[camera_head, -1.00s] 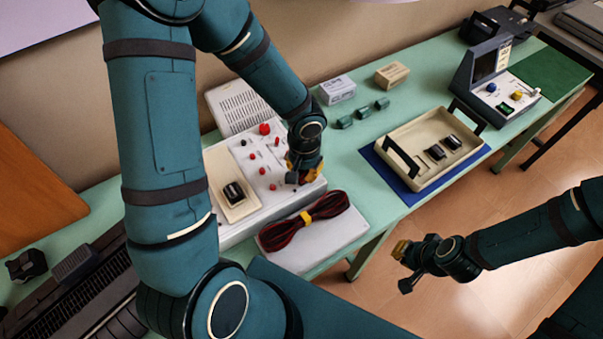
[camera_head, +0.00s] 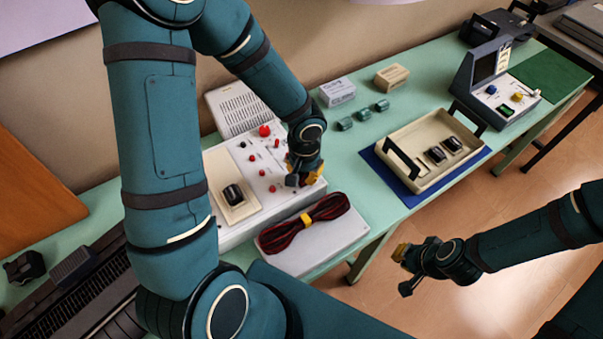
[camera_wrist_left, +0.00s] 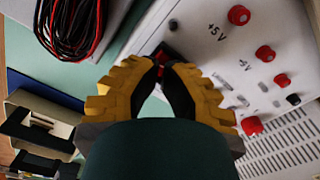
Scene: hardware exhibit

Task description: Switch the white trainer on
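The white trainer (camera_head: 258,155) is a pale panel with red knobs and sockets, on the green bench in the head view. Its panel (camera_wrist_left: 215,45) also shows in the left wrist view, with +5 V and -5 V labels. My left gripper (camera_head: 300,183) is over the panel's right end. In the left wrist view its yellow fingers (camera_wrist_left: 160,65) come together at the tips, close to a small dark and red switch-like part (camera_wrist_left: 166,51). The tips hide part of it; contact and switch position cannot be told. My right gripper (camera_head: 404,270) is open and empty over the floor.
A grey box (camera_head: 318,240) with a red-black cable bundle (camera_head: 290,230) lies in front of the trainer. A beige tray (camera_head: 418,135) with black parts sits to the right on a blue mat. Green parts (camera_head: 363,113) and small boxes (camera_head: 338,91) stand behind.

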